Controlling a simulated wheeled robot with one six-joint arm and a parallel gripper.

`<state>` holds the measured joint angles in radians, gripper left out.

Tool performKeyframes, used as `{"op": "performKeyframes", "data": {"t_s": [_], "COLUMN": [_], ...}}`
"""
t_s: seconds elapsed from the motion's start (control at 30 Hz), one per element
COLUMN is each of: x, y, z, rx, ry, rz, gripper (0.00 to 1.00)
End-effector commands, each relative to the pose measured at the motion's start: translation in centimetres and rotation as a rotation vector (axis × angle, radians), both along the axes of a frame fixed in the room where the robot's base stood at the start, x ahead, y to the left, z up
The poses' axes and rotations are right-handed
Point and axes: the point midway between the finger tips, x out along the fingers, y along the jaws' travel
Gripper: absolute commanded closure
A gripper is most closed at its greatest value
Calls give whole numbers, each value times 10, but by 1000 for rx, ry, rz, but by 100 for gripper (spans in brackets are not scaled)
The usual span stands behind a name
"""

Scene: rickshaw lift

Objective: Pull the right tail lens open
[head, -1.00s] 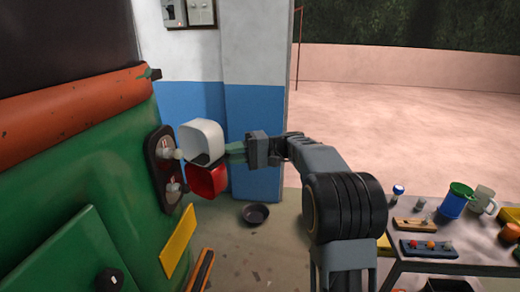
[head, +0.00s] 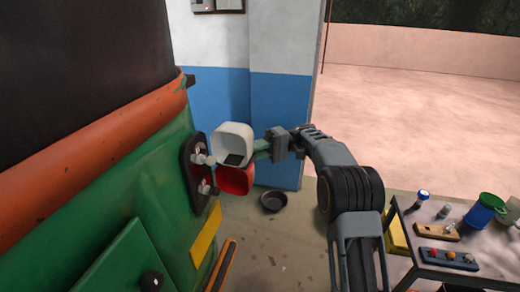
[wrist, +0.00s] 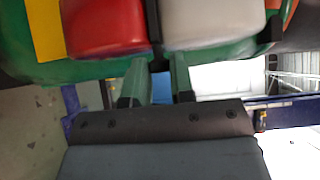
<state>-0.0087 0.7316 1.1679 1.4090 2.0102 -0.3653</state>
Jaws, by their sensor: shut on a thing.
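The right tail lens has a white half (head: 234,140) above a red half (head: 236,180). In the head view it stands swung out from its dark lamp base (head: 194,172), with bulbs (head: 204,160) showing on the base. My gripper (head: 262,148) is at the lens's outer side. In the wrist view the red half (wrist: 104,24) and white half (wrist: 212,22) fill the top, and my two green fingers (wrist: 156,82) reach to the dark strip between them. The fingers are shut on the lens's edge; the exact contact is partly hidden.
The green rickshaw body (head: 130,215) with an orange padded rail (head: 90,130) is at the left. A dark bowl (head: 273,201) lies on the floor below the lens. A table (head: 400,268) with cups and small parts stands at the right.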

Motion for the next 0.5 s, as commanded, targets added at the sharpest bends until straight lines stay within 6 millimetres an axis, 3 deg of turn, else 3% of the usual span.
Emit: {"op": "performKeyframes", "data": {"t_s": [0.13, 0.17, 0.4, 0.5], "x": [0, 0, 0, 0], "y": [0, 0, -1, -2], "z": [0, 0, 0, 0], "rx": [0, 0, 0, 0], "ry": [0, 0, 0, 0], "rz": [-1, -2, -3, -4], "gripper": [100, 75, 52, 52]}}
